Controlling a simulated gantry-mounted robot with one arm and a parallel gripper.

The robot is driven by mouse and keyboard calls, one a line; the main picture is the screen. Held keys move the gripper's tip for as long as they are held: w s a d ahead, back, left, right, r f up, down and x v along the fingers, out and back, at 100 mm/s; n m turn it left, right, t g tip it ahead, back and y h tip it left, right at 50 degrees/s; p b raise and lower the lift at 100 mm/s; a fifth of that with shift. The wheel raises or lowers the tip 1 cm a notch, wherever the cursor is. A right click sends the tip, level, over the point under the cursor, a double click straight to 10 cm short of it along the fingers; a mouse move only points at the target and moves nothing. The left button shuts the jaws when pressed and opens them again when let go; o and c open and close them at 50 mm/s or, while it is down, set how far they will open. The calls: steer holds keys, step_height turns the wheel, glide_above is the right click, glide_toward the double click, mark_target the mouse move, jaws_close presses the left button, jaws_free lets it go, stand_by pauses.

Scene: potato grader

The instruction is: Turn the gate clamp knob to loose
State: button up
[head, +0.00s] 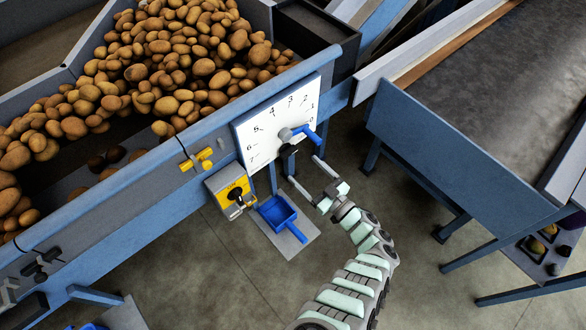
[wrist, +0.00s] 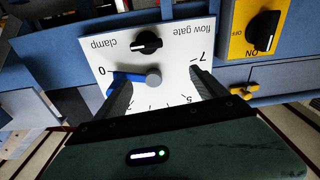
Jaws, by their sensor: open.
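The clamp knob (wrist: 146,43) is a black round knob with a raised grip bar, on a white dial plate (wrist: 178,98) beside the word "clamp". Its bar lies nearly level in the wrist view; no tight or loose marks are readable. In the head view the knob (head: 287,150) is a small dark shape at the plate's lower edge. A blue gate lever (wrist: 126,78) on a grey hub points towards 0. My gripper (wrist: 162,74) is open and empty, its fingers either side of the hub in the wrist view. In the head view my gripper (head: 304,168) is apart from the plate.
A yellow switch box (head: 232,188) with a black rotary switch is beside the plate. A yellow handle (head: 197,160) is on the blue frame. A hopper of potatoes stands behind; a dark conveyor (head: 480,95) is at right.

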mark_target(291, 154)
steer(key=shift+m+h, duration=0.5)
steer(key=shift+m, duration=0.2)
steer(key=w+a+f+b, duration=0.1)
steer(key=w, duration=0.2)
steer(key=w+a+f+b, duration=0.1)
steer(key=w+a+b, duration=0.1)
steer(key=w+a+f+b, duration=0.1)
steer(key=w, duration=0.2)
steer(key=shift+w+a+f, duration=0.1)
steer(key=shift+w+a, duration=0.2)
steer(key=shift+a, duration=0.1)
steer(key=c, duration=1.4)
